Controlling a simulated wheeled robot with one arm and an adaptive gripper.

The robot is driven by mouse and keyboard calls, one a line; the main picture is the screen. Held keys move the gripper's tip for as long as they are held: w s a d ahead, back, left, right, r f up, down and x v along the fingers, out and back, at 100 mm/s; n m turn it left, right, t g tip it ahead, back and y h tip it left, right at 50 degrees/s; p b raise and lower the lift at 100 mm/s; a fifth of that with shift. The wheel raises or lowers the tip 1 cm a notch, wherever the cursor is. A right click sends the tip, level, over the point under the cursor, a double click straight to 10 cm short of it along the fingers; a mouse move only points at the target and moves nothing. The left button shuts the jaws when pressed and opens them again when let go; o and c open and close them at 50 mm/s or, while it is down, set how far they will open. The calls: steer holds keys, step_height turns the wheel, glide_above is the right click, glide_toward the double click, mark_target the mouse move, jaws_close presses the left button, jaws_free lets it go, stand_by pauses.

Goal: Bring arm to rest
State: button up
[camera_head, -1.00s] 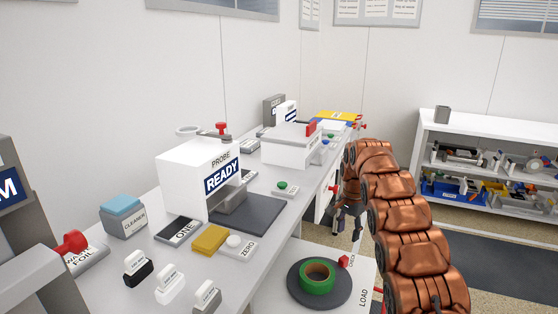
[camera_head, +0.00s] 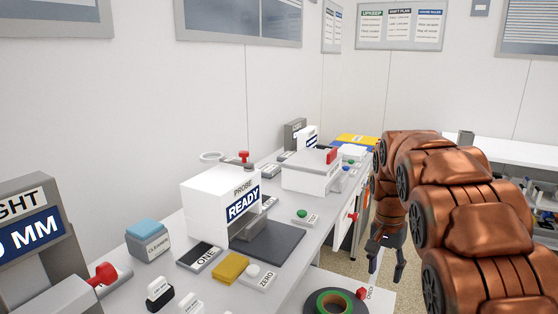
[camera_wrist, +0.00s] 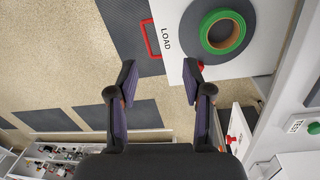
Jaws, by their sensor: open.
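My copper arm (camera_head: 460,215) fills the right side of the head view, bent with its end hanging down. My gripper (camera_head: 386,268) hangs beside the bench's right edge, pointing down. In the wrist view my gripper (camera_wrist: 158,85) is open, with two dark fingers apart and nothing between them. Beyond the fingertips are the floor and the edge of a white LOAD shelf (camera_wrist: 178,58). A green tape roll (camera_wrist: 223,32) lies on a dark round plate there, apart from the fingers.
The bench (camera_head: 292,270) on the left carries a white probe unit (camera_head: 205,205) reading READY, a yellow block (camera_head: 230,267) and a cleaner box (camera_head: 147,243). A white shelf unit (camera_head: 510,152) stands behind my arm. Speckled floor (camera_wrist: 60,75) is open below the gripper.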

steer(key=s+a+r+n+p, duration=0.1)
steer(key=s+a+n+p, duration=0.2)
steer(key=s, duration=1.4)
steer(key=s+a+r+n+g+p, duration=0.1)
steer(key=s+a+n, duration=0.3)
steer(key=s, duration=1.4)
steer(key=shift+r+n+y+p, duration=0.15)
steer(key=shift+n+y+p, duration=0.2)
steer(key=shift+p, duration=0.55)
